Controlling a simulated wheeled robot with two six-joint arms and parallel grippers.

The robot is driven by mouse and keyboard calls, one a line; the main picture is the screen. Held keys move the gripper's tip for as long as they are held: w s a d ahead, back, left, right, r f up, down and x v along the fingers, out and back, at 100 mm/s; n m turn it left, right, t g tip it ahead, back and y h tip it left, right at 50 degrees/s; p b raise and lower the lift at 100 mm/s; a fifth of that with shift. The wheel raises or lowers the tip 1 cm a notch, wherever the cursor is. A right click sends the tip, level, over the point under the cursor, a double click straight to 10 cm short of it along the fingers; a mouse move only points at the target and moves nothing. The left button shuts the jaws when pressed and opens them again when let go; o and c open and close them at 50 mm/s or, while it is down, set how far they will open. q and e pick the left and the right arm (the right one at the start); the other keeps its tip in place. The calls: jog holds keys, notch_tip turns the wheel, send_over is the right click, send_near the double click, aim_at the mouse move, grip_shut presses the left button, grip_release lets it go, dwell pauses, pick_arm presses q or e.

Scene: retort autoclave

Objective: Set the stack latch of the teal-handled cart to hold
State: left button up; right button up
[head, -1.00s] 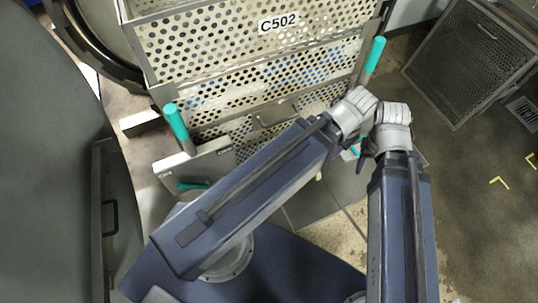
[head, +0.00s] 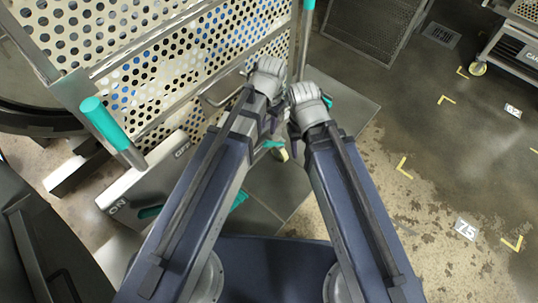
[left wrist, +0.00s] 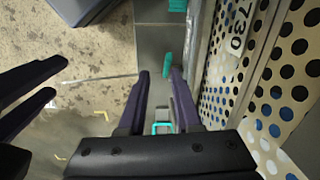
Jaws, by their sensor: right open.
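The cart (head: 160,65) has perforated cream panels, with a teal-topped post (head: 105,122) on its left and another teal post (head: 308,5) on its right. A small teal part (head: 272,145) shows low by the cart, just below my left gripper (head: 270,128). In the left wrist view the left gripper (left wrist: 160,73) is open and empty beside the panel, with a teal piece (left wrist: 163,65) beyond its fingertips. I cannot tell which teal part is the stack latch or its setting. My right gripper (head: 294,138) is close beside the left one, open and empty.
A white lettered bar (head: 150,172) and a dark plate lie at the cart's foot. A perforated crate (head: 378,25) stands behind, and another cart (head: 515,45) is at the far right. The floor (head: 430,130) with yellow marks is clear at right.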

pick_arm(q)
jog(key=m+b, duration=0.1)
jog(key=b, duration=0.6)
send_over(270, 142)
jog(key=f, duration=0.9)
jog(key=shift+w+a+f, duration=0.1)
jog(key=shift+w+f, duration=0.25)
pick_arm(e)
notch_tip(270, 142, down, 10)
jog(key=shift+r, duration=0.15)
pick_arm(q)
notch_tip(270, 142, down, 8)
jog(key=b, duration=0.8)
jog(key=shift+r, duration=0.1)
pick_arm(e)
notch_tip(270, 142, down, 8)
jog(key=shift+d, duration=0.15)
pick_arm(q)
jog(key=shift+c, duration=0.3)
pick_arm(e)
jog(key=shift+r, duration=0.15)
pick_arm(q)
grip_shut()
